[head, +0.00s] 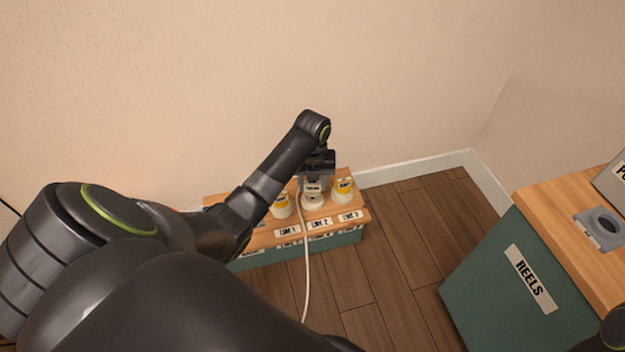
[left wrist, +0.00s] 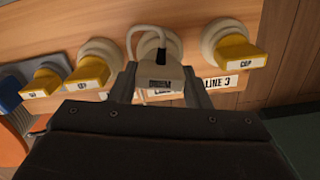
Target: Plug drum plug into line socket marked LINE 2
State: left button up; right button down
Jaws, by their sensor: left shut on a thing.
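My left gripper (head: 317,176) is over the wooden-topped cabinet by the wall. In the left wrist view it (left wrist: 160,95) is shut on the drum plug (left wrist: 160,78), a grey-beige block with a dark label and a white cable. The plug also shows in the head view (head: 312,187). It is at the middle socket (head: 314,203), above the LINE 2 label (head: 320,222); its round base (left wrist: 158,42) shows behind the plug. I cannot tell whether the plug is fully seated. My right gripper is not in view.
Yellow-capped plugs sit in the neighbouring sockets, LINE 1 (head: 281,206) and LINE 3 (head: 344,190). The white cable (head: 306,270) hangs down the cabinet's front. A green REELS cabinet (head: 500,270) stands at the right, with bare wooden floor (head: 400,240) between.

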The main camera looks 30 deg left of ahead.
pick_arm(q)
jog(key=shift+f, duration=0.8)
dwell(0.4)
jog(key=o, duration=1.1)
jog(key=shift+c, duration=1.4)
